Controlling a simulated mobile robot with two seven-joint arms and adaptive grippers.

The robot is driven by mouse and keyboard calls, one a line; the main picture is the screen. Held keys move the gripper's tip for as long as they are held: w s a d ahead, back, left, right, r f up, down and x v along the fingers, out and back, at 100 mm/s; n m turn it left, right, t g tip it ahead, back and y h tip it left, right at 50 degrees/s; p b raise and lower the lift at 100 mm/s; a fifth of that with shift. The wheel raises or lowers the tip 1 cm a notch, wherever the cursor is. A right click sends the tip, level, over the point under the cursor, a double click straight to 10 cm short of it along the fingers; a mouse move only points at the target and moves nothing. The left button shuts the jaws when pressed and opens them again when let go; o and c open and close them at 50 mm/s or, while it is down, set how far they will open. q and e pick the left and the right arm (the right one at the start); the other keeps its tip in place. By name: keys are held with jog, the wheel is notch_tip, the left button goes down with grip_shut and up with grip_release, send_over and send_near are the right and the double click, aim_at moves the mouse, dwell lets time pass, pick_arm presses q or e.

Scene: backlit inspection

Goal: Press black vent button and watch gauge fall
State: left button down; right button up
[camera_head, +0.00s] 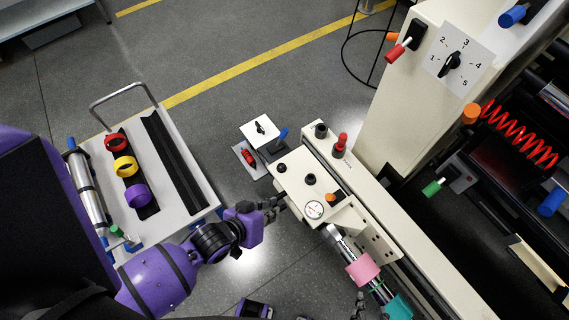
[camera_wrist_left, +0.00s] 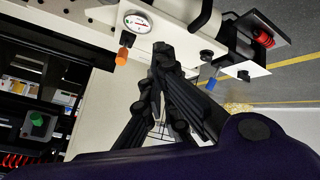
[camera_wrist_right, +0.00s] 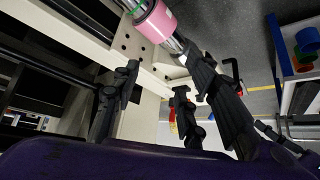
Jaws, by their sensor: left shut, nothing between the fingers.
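A cream panel (camera_head: 295,190) carries a round white gauge (camera_head: 314,209), an orange knob (camera_head: 331,197) and two black round controls, one mid-panel (camera_head: 311,179) and one near its far left corner (camera_head: 282,168). I cannot tell by label which is the vent button. The gauge also shows in the left wrist view (camera_wrist_left: 137,22); its needle is too small to read surely. My left gripper (camera_head: 274,205) is shut and empty beside the panel's left edge; its fingertips (camera_wrist_left: 163,55) appear apart from the controls. My right gripper (camera_wrist_right: 155,82) is open and empty below a pink-banded cylinder (camera_wrist_right: 156,22).
A dial marked 1 to 5 (camera_head: 457,60) stands at upper right, with a red coil (camera_head: 518,135) below it. A white cart (camera_head: 185,214) with red, yellow and purple rings stands left. A blue lever (camera_head: 280,138) is just beyond the panel. Grey floor lies between cart and panel.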

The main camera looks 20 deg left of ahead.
pick_arm(q)
jog(key=w+a+f+n+b, duration=0.1)
jog(key=w+f+b, duration=0.1)
jog(key=w, duration=0.4)
jog(key=w+f+b, duration=0.2)
jog(key=w+b, duration=0.1)
jog(key=w, duration=0.4)
notch_tip(320, 180, up, 3)
jog(key=n+b, duration=0.2)
send_over(282, 167)
jog(key=a, duration=0.2)
jog(key=shift+w+d+r, duration=0.1)
jog(key=shift+w+r, duration=0.05)
jog(key=shift+w, duration=0.65)
pick_arm(e)
notch_tip(282, 167, down, 6)
jog(key=shift+w+d+f, duration=0.25)
jog(key=shift+w, duration=0.05)
jog(key=shift+s, duration=0.1)
